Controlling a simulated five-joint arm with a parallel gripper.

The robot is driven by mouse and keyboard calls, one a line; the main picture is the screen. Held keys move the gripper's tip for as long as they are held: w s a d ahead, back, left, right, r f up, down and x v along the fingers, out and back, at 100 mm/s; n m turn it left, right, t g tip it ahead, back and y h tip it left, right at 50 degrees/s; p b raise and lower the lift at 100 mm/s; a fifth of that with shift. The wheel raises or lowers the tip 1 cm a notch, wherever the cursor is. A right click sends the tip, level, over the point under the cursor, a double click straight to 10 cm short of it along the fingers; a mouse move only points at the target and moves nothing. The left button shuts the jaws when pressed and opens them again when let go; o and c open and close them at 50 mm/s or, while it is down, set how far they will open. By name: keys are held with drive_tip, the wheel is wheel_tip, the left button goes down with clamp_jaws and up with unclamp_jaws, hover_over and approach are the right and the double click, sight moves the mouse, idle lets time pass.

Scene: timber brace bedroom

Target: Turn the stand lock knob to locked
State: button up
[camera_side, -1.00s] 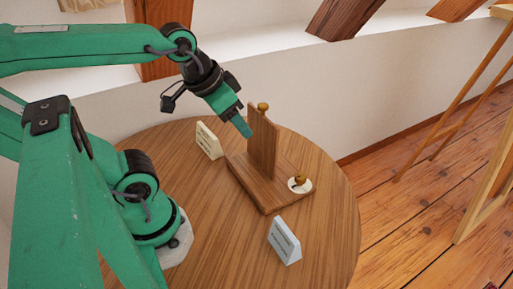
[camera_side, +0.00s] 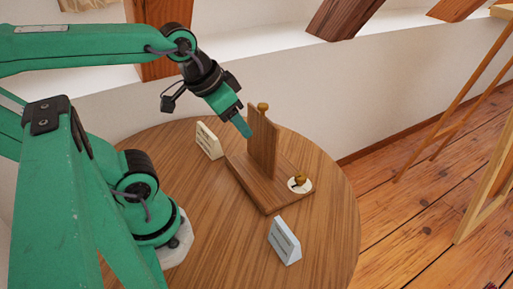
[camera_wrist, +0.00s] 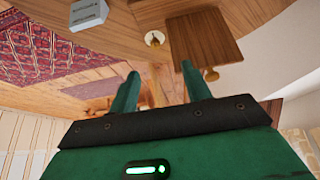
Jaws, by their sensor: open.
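The wooden stand has a flat base (camera_side: 262,192) and an upright board (camera_side: 263,148) with a small brass knob (camera_side: 263,106) on its top edge. A second brass knob (camera_side: 300,180) sits on a round white plate (camera_side: 305,187) at the right of the base. I cannot read any marks on the plate. The wrist view shows the board (camera_wrist: 205,40), its top knob (camera_wrist: 211,75) and the white plate (camera_wrist: 154,38). My gripper (camera_side: 243,127) is open and empty, above the base at the left of the board. Both fingers (camera_wrist: 160,88) show in the wrist view, touching neither knob.
A cream sign card (camera_side: 209,142) stands on the round wooden table (camera_side: 210,215) behind the stand's left side. A white sign card (camera_side: 285,242) stands in front of the stand. The front of the table is clear. A wooden easel-like frame (camera_side: 460,115) stands on the floor at right.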

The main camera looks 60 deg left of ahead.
drive_tip(key=shift+o, duration=0.4)
drive_tip(key=m+g, duration=0.5)
drive_tip(key=m, duration=1.2)
approach(301, 175)
drive_tip(key=shift+w+d+f+m+g, duration=0.1)
drive_tip(key=shift+w+f+m+g, duration=0.15)
drive_tip(key=shift+f+m, duration=0.25)
drive_tip(key=shift+f, duration=3.85)
drive_tip(key=shift+c, duration=0.2)
